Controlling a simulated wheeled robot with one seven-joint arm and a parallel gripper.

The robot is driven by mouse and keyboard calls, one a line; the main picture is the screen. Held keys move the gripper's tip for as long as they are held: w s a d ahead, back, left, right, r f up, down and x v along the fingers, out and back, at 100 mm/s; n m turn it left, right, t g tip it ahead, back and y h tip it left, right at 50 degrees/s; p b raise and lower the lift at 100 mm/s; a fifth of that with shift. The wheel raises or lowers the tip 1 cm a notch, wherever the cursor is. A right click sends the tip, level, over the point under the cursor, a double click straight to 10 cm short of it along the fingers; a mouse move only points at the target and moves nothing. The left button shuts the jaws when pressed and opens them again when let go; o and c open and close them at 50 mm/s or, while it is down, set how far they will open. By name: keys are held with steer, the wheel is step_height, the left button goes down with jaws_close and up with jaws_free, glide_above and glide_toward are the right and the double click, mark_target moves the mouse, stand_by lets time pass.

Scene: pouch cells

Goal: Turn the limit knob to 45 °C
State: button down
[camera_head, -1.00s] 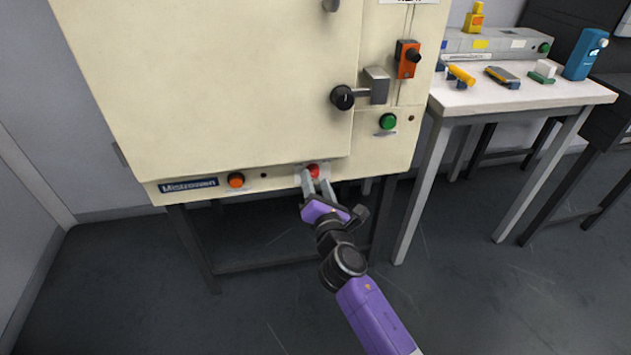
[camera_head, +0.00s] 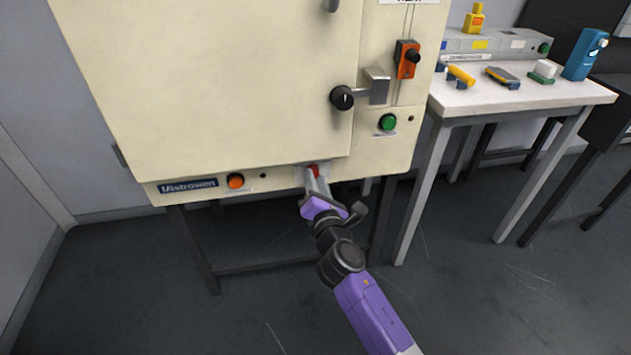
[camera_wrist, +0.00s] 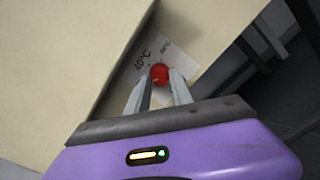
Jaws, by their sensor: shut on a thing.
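The limit knob is a small red round knob (camera_wrist: 159,73) on the lower front strip of the cream oven (camera_head: 230,90); in the head view the knob (camera_head: 314,170) is partly hidden by my fingers. My gripper (camera_wrist: 161,84) is shut on the knob, with one finger on each side of it. A white label (camera_wrist: 142,62) behind the knob reads "40°C" at the left and a smaller mark, blurred, at the upper right. I cannot tell which value the knob points to.
An orange knob (camera_head: 236,181) and a nameplate (camera_head: 188,187) sit left on the same strip. A green button (camera_head: 388,122), a black door-handle knob (camera_head: 342,97) and an orange switch (camera_head: 407,59) are above right. A white table (camera_head: 520,95) with tools stands at the right.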

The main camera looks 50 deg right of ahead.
steer(key=shift+m, duration=0.3)
steer(key=shift+m+b, duration=5.35)
steer(key=shift+m, duration=6.15)
steer(key=shift+r, duration=0.1)
steer(key=c, duration=1.1)
jaws_free()
